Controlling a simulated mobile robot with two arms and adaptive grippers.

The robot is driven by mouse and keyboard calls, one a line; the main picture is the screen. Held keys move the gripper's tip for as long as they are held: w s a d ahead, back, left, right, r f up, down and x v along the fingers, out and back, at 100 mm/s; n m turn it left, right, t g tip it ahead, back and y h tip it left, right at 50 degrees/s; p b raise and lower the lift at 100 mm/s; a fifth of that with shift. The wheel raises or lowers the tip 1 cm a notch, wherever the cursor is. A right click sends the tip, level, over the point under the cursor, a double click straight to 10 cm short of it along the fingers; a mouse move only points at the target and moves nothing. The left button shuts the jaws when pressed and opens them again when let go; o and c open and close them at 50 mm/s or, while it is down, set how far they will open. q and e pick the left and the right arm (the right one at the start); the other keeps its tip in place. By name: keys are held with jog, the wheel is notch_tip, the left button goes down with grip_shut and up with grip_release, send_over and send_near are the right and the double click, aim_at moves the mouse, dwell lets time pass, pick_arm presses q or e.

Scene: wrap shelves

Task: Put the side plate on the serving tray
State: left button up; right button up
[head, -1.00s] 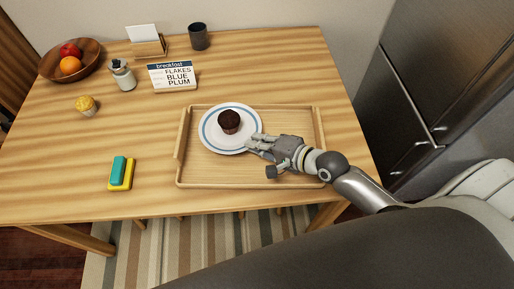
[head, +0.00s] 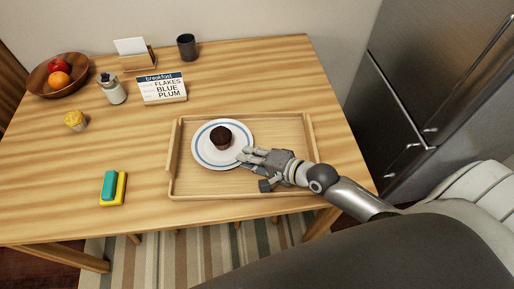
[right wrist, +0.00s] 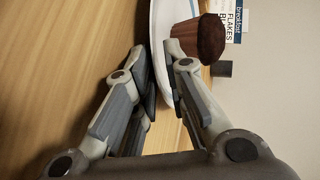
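The side plate (head: 206,157), white with a blue ring, is over the left part of the wooden serving tray (head: 285,132), inside its rims. It looks level; I cannot tell whether its underside touches the tray floor. A dark muffin (head: 221,139) stands on it. My right gripper (head: 244,158) is at the plate's right front edge. In the right wrist view, its fingers (right wrist: 160,72) lie on either side of the plate's edge (right wrist: 160,30) and are closed on it, with the muffin (right wrist: 199,38) beside one fingertip. My left gripper is not in view.
The tray's right part is bare.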

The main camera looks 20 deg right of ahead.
jog(key=shift+s+d+r, duration=0.1)
jog(key=shift+s+d, duration=0.05)
jog(key=shift+s, duration=0.1)
jog(key=v, duration=1.1)
jog(key=shift+s+d+r, duration=0.1)
jog(key=shift+s+r, duration=0.05)
